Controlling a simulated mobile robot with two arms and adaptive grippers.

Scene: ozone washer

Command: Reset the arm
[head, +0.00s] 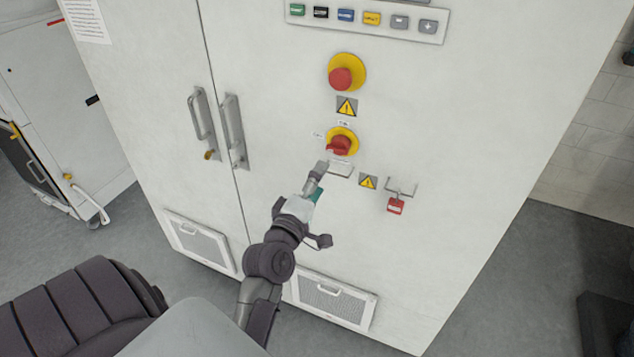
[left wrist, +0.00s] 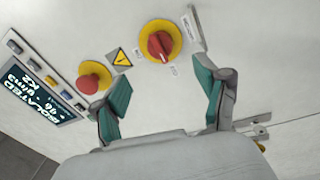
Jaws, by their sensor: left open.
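My left arm reaches up from the bottom of the head view to the front of a white cabinet. My left gripper (head: 318,178) is just below a red rotary switch (head: 340,145) on a yellow disc. In the left wrist view the gripper (left wrist: 165,105) is open, its two green-padded fingers apart with nothing between them. The red switch (left wrist: 160,44) lies beyond the fingertips, apart from them. A red mushroom button (head: 341,78) on a yellow base is above the switch; it also shows in the left wrist view (left wrist: 89,84). My right gripper is not in view.
The white cabinet (head: 480,120) has door handles (head: 234,130) left of the arm. A red padlock (head: 396,206) hangs from a hasp to the right of the gripper. A button panel (head: 365,18) is at the top. A white cart (head: 60,130) stands at left.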

